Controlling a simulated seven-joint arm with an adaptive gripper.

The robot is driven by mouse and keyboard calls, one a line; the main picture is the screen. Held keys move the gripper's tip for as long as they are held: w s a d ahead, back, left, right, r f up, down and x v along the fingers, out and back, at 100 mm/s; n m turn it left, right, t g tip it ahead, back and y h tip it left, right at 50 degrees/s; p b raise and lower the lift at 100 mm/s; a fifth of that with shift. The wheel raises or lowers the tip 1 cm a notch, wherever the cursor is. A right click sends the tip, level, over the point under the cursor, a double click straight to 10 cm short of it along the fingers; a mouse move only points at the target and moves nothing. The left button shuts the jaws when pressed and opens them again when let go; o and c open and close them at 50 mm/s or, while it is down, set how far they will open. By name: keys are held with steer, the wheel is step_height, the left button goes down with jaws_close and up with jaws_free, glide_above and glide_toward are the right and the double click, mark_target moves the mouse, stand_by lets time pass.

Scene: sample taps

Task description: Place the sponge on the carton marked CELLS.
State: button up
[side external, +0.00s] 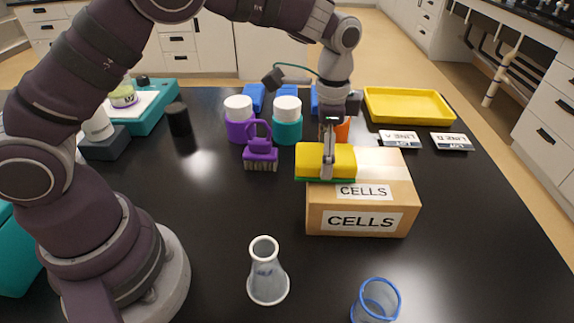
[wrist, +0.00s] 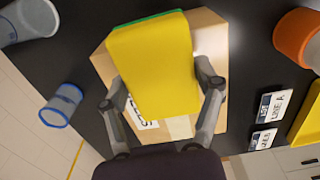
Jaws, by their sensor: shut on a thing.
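The yellow sponge with a green underside (side external: 312,160) is between the fingers of my gripper (side external: 328,172), which is shut on it. The cardboard carton marked CELLS (side external: 400,190) stands below, with one label on its top and one on its front. In the side external view the sponge is over the left part of the carton's top; I cannot tell whether it touches. In the wrist view the sponge (wrist: 152,65) lies between both fingers of my gripper (wrist: 160,95) and hides much of the carton (wrist: 209,40).
A glass flask (side external: 266,275) and a blue-rimmed beaker (side external: 377,302) stand in front of the carton. A purple brush (side external: 260,155) and lidded jars (side external: 287,122) are left and behind. A yellow tray (side external: 408,104) and LINE cards (side external: 400,140) lie at the back right.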

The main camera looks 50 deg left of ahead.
steer(key=o, duration=0.8)
steer(key=shift+f, duration=0.1)
steer(key=shift+o, duration=0.2)
step_height(320, 180, up, 11)
step_height(320, 180, up, 5)
steer(key=n+t, duration=0.1)
steer(key=n, duration=0.1)
glide_above(304, 155)
steer(key=s+a+f+n+t, duration=0.2)
steer(key=s+n, duration=0.1)
steer(key=s, duration=0.3)
steer(key=s+a+f+n+t, duration=0.2)
steer(key=s+a+n, duration=0.1)
steer(key=s, duration=0.4)
steer(key=shift+a+f+n+t, duration=0.2)
steer(key=shift+f+n+t, duration=0.1)
steer(key=shift+n, duration=0.2)
